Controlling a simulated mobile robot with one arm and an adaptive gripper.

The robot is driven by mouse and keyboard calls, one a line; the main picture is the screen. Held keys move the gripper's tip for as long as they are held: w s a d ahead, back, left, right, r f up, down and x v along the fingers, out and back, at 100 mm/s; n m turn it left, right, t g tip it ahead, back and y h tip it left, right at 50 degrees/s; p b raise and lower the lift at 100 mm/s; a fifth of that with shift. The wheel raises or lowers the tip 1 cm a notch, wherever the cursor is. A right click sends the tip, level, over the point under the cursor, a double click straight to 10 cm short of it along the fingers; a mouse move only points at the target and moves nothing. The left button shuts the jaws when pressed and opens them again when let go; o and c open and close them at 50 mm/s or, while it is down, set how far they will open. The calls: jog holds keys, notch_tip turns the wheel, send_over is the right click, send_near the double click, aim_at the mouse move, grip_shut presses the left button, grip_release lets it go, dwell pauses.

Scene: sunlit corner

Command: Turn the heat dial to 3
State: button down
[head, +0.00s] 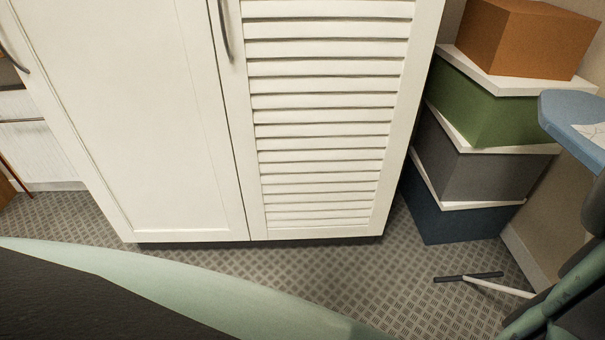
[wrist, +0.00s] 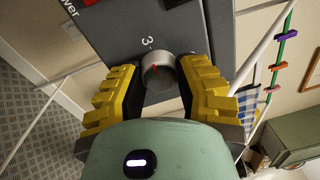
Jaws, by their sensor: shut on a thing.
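A white figure 3 is printed on the panel just above the dial in the wrist view. The head view shows neither the dial nor my gripper's fingers.
A white louvred cabinet (head: 180,120) fills the middle of the head view. Stacked lidded boxes (head: 475,165) stand to its right, beside a blue board edge (head: 575,128). A dark bar with a white rod (head: 468,277) lies on the patterned floor. Coloured clips (wrist: 281,66) hang along a pole.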

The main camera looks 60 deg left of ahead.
jog(key=shift+f, duration=0.25)
jog(key=c, duration=1)
grip_release()
jog(key=shift+c, duration=0.2)
jog(key=o, duration=0.5)
jog(key=shift+r, duration=0.2)
jog(key=v, duration=0.7)
jog(key=shift+s, duration=0.2)
jog(key=shift+a, duration=0.1)
